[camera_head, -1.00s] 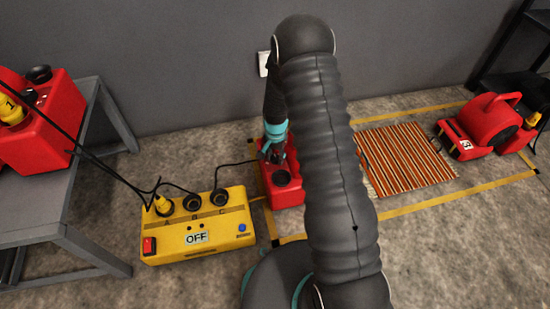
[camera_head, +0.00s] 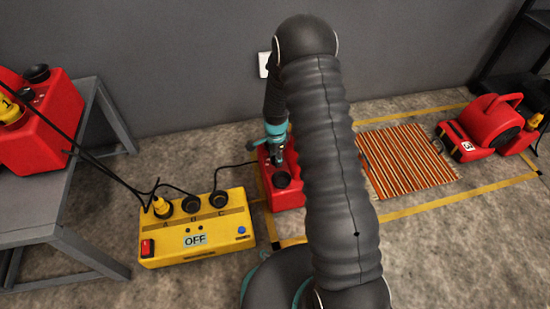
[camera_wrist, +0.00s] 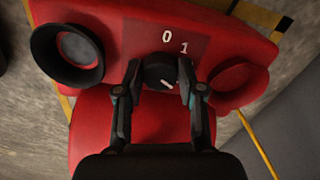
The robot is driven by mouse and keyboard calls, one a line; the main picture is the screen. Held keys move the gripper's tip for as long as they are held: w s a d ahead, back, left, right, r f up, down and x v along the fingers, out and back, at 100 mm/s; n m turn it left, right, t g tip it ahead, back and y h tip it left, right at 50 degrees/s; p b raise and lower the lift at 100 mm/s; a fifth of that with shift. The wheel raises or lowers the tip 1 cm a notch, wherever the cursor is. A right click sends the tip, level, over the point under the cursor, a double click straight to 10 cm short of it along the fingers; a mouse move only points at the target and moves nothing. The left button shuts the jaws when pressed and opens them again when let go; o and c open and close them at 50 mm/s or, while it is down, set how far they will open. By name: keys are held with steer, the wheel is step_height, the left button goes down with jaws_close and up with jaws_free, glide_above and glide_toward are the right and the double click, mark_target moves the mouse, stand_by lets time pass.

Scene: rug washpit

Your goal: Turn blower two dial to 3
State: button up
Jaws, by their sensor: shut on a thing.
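The red blower (camera_head: 292,196) under my gripper stands on the floor; its number is not visible. Its black dial (camera_wrist: 158,68) has a pale pointer mark aimed to the lower right in the wrist view. The printed 0 and 1 show above and right of the dial; any further numbers are hidden, perhaps behind the right finger. My gripper (camera_wrist: 160,73) is shut on the dial, one finger on each side. In the head view my gripper (camera_head: 276,157) reaches down onto the blower top, and my arm covers part of the blower.
The yellow power box (camera_head: 196,250) at left reads OFF, with cables in its sockets. Another red blower (camera_head: 35,130) sits on a grey table (camera_head: 75,235). Blower 3 (camera_head: 487,125) stands at right beyond the striped rug (camera_head: 408,165). Yellow tape marks the floor.

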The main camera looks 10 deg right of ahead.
stand_by(0.3)
steer(key=o, duration=1.1)
steer(key=shift+o, duration=0.2)
steer(key=shift+r, duration=0.1)
step_height(320, 180, up, 12)
